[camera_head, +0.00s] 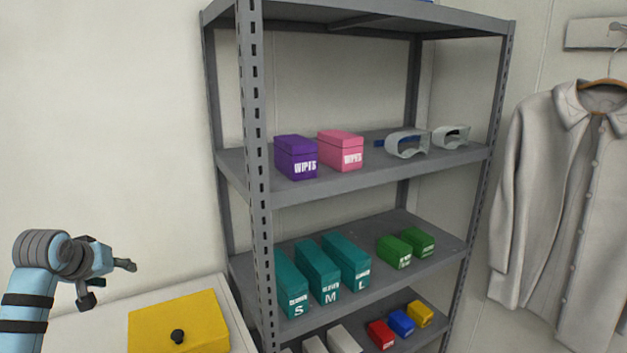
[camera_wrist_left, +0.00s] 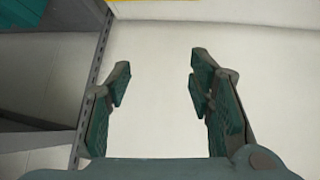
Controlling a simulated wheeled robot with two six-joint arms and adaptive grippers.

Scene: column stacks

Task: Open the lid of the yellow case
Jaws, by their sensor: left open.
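The yellow case (camera_head: 207,313) sits on a white surface at the bottom left of the head view. Its lid is down, with a dark round knob (camera_head: 178,337) on it. A thin yellow strip (camera_wrist_left: 222,1) shows at the top edge of the left wrist view; I cannot tell for sure that it is the case. My left gripper (camera_head: 107,281) is left of the case and above the surface, apart from the knob. In the left wrist view its two fingers (camera_wrist_left: 158,92) are spread with nothing between them. My right gripper is not in view.
A grey metal shelf rack (camera_head: 256,150) stands just right of the case, its post close by. It holds wipes boxes (camera_head: 340,151), goggles (camera_head: 408,145), teal boxes (camera_head: 318,272) and small coloured boxes. A grey coat (camera_head: 560,190) hangs at the right. The white surface (camera_head: 112,318) is bare left of the case.

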